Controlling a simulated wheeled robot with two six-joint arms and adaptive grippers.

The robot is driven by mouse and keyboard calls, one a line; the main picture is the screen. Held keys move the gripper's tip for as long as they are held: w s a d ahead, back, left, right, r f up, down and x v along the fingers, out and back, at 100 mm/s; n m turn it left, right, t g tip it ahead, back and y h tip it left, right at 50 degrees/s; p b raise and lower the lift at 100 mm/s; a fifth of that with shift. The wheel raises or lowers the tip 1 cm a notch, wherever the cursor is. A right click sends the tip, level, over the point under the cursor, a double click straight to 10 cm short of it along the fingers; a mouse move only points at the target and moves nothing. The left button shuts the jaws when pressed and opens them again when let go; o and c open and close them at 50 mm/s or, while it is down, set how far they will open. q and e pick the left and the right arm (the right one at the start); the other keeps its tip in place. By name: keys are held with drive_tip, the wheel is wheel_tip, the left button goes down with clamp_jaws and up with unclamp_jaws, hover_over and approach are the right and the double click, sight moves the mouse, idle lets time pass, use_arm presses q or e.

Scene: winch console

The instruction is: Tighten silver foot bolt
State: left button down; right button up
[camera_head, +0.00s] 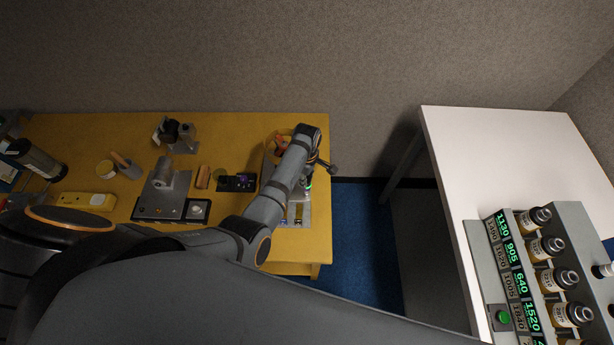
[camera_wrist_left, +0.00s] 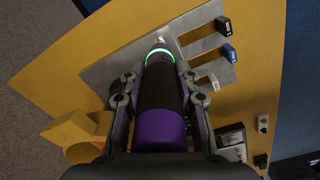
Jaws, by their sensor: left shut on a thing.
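My left gripper (camera_wrist_left: 158,92) is shut on a powered driver (camera_wrist_left: 160,125) with a purple body, a black grip band and a green glowing ring. In the head view my left gripper (camera_head: 309,168) is over the right end of the yellow table, and the arm hides most of the driver. In the wrist view the driver's silver tip end points at a grey metal plate (camera_wrist_left: 125,72). A small pale bolt-like piece (camera_wrist_left: 159,41) shows just beyond the ring; I cannot tell whether the tip is seated on it. My right gripper is in neither view.
Black and blue labelled tabs (camera_wrist_left: 228,52) stand along the plate's right side. The yellow table (camera_head: 100,128) holds a grey bracket (camera_head: 165,180) and several tools. A white table (camera_head: 500,150) with bottles stands at the right.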

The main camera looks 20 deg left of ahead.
use_arm(q)
drive_tip(key=shift+f, duration=0.75)
idle(0.8)
drive_tip(key=shift+f, duration=0.1)
idle(0.5)
drive_tip(key=shift+s+f, duration=0.1)
drive_tip(key=shift+f, duration=0.05)
idle(1.7)
